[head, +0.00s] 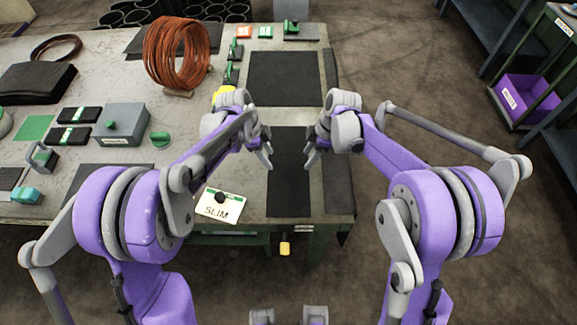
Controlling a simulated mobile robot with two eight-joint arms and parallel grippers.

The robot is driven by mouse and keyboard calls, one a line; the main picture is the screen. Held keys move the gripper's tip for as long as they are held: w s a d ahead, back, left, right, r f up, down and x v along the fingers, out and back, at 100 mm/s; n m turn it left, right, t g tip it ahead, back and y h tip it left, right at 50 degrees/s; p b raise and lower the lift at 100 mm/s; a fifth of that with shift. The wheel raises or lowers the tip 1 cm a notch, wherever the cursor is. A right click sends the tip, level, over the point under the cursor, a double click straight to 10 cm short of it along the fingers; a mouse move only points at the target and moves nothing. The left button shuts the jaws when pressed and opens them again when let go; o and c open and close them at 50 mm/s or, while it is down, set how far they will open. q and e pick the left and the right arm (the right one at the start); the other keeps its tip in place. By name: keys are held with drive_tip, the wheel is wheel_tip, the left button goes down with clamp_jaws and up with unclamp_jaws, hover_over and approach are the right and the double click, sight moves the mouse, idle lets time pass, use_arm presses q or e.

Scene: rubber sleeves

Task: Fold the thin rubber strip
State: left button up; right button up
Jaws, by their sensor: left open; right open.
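A dark flat rubber strip (288,190) lies lengthwise near the right end of the grey worktable, flat and unfolded as far as I can see. A second, narrower dark strip (338,190) lies to its right along the table edge; I cannot tell which is the thin one. My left gripper (264,154) is open at the first strip's left edge. My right gripper (314,156) is open at its right edge, between the two strips. Both grippers look empty, and I cannot tell whether they touch the rubber.
A "SLIM" card (219,205) with a black knob lies left of the strip. Another dark sheet (284,78) lies farther back. A copper wire coil (177,55), a grey box (122,124) and small black pads crowd the left. A purple bin (526,101) stands on a rack at right.

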use_arm(q)
wheel_tip(320, 180, down, 3)
drive_tip(key=shift+r, duration=0.1)
use_arm(e)
wheel_tip(320, 180, down, 3)
drive_tip(key=shift+r, duration=0.1)
use_arm(q)
drive_tip(key=shift+f, duration=0.25)
use_arm(e)
drive_tip(key=shift+f, duration=0.25)
use_arm(q)
drive_tip(key=shift+f, duration=0.1)
drive_tip(key=shift+c, duration=0.2)
use_arm(e)
drive_tip(key=shift+f, duration=0.1)
drive_tip(key=shift+c, duration=0.2)
use_arm(q)
drive_tip(key=shift+s, duration=0.15)
drive_tip(key=shift+c, duration=1.2)
use_arm(e)
drive_tip(key=shift+s, duration=0.15)
drive_tip(key=shift+c, duration=1.2)
use_arm(q)
clamp_jaws()
use_arm(e)
clamp_jaws()
